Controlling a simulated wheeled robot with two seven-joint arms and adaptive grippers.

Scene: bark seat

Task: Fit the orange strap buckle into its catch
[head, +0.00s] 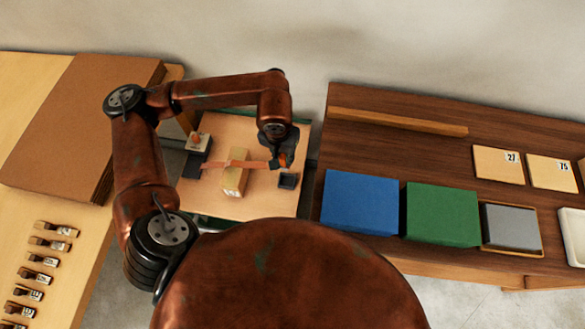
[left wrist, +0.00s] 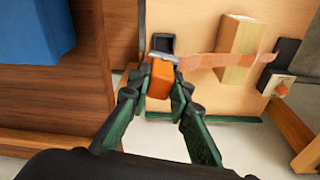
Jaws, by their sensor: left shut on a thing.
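The orange buckle (left wrist: 160,80) is between the fingers of my left gripper (left wrist: 162,92), which is shut on it. A grey metal piece (left wrist: 162,57) is at the buckle's far end. In the head view my left gripper (head: 283,160) hides most of the buckle. The black catch (head: 289,180) is on the board, close to the gripper; in the left wrist view it shows just beyond the metal piece (left wrist: 161,42). I cannot tell whether they touch. The orange strap (head: 214,164) runs across a pale wood block (head: 234,182) to a dark anchor (head: 191,167). My right gripper is not in view.
A pale box with an orange-red knob (head: 197,139) stands by the anchor. The dark wood table (head: 440,140) at right carries a blue block (head: 360,202), a green block (head: 441,213) and a grey block (head: 511,227). Several small tagged pieces lie on the left table.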

